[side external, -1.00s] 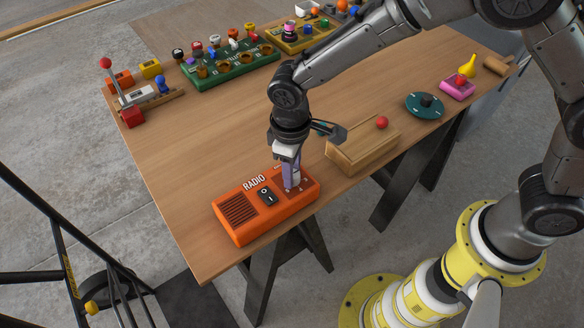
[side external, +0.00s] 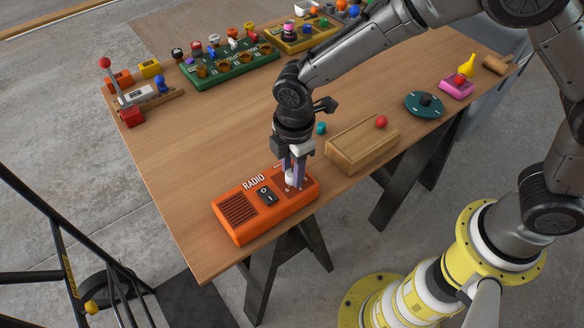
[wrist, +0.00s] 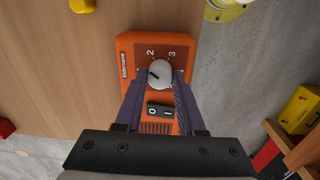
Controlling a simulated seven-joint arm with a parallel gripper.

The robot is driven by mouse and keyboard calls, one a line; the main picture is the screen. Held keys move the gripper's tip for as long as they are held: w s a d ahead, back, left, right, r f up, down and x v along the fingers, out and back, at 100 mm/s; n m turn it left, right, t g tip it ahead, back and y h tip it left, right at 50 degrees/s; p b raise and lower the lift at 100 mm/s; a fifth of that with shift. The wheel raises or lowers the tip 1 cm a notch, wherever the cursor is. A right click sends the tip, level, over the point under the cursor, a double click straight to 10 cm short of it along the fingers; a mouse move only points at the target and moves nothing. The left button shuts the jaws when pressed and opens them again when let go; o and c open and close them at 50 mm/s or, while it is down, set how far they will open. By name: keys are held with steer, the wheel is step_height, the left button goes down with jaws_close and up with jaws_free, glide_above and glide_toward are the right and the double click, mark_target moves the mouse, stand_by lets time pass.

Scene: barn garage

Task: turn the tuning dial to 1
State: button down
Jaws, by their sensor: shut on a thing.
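The orange radio (side external: 265,205) stands near the table's front left edge, with a speaker grille, a black rocker switch (side external: 267,196) and a white tuning dial (wrist: 160,73). In the wrist view the digits 2 and 3 show beyond the dial; I cannot see a 1. The dial's dark pointer mark faces left, short of the 2. My gripper (wrist: 160,76) points down over the radio with its purple fingers on either side of the dial, shut on it. The fingers partly hide the dial in the side view.
A wooden box (side external: 362,146) with a red ball stands right of the radio, and a teal ball (side external: 321,128) behind it. A teal disc (side external: 425,105) lies farther right. A green tray (side external: 230,65) and a red lever (side external: 118,92) stand at the back. The table's middle is clear.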

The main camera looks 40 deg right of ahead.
steer(key=n, duration=0.3)
steer(key=shift+r+n, duration=0.15)
steer(key=shift+n, duration=1.95)
steer(key=c, duration=0.5)
jaws_free()
steer(key=r, duration=1.3)
steer(key=shift+s+d+r, duration=0.2)
steer(key=shift+s+r, duration=0.05)
steer(key=shift+r, duration=0.1)
